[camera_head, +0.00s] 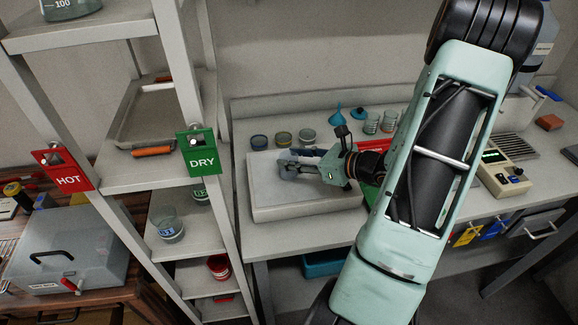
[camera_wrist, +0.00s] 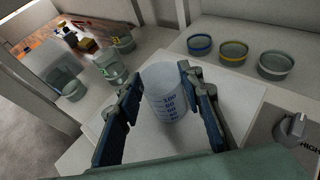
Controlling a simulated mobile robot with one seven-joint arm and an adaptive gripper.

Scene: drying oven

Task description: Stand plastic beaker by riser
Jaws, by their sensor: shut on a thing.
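The plastic beaker (camera_wrist: 163,92), translucent with blue graduation marks, stands between the fingers of my gripper (camera_wrist: 170,108) in the wrist view. My gripper is shut on it. In the head view my gripper (camera_head: 290,163) is over a low pale slab on the bench, which looks like the riser (camera_head: 300,208). The beaker is hard to make out there, mostly hidden by the fingers. The slab's pale top (camera_wrist: 148,146) shows under the beaker in the wrist view. I cannot tell whether the beaker touches it.
Dishes with blue (camera_head: 259,142), yellow (camera_head: 283,138) and pale (camera_head: 307,135) rims stand behind the slab. A blue funnel (camera_head: 337,118) and small beakers (camera_head: 371,123) are to their right. A shelf rack with a green DRY sign (camera_head: 199,153) stands close on the left, holding glassware (camera_head: 167,226).

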